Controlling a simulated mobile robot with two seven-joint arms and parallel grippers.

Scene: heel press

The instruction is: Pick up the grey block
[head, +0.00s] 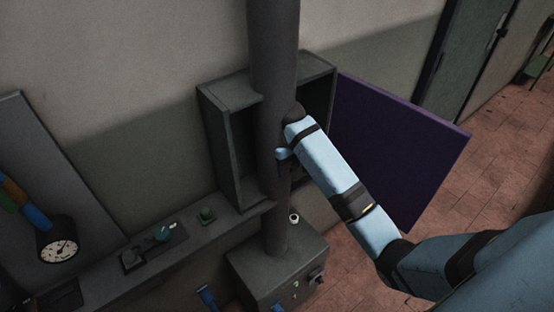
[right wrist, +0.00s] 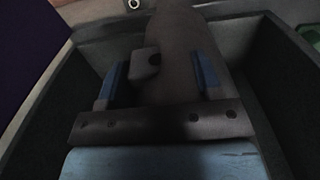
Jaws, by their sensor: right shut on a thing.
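My right arm comes in from the right in the head view, and its gripper (head: 284,165) is partly hidden against the dark post. In the right wrist view the two blue fingers (right wrist: 160,80) stand apart, with a small grey block (right wrist: 146,62) between them. The gripper is shut on this block, though the dim picture hides its exact contact with the fingers. I cannot make out the block in the head view.
A thick dark post (head: 270,90) stands on a grey box (head: 270,285), in front of an open wall cabinet (head: 225,130). A purple door panel (head: 390,140) swings out to the right. A shelf with a round gauge (head: 58,243) and a green knob (head: 207,214) is at left.

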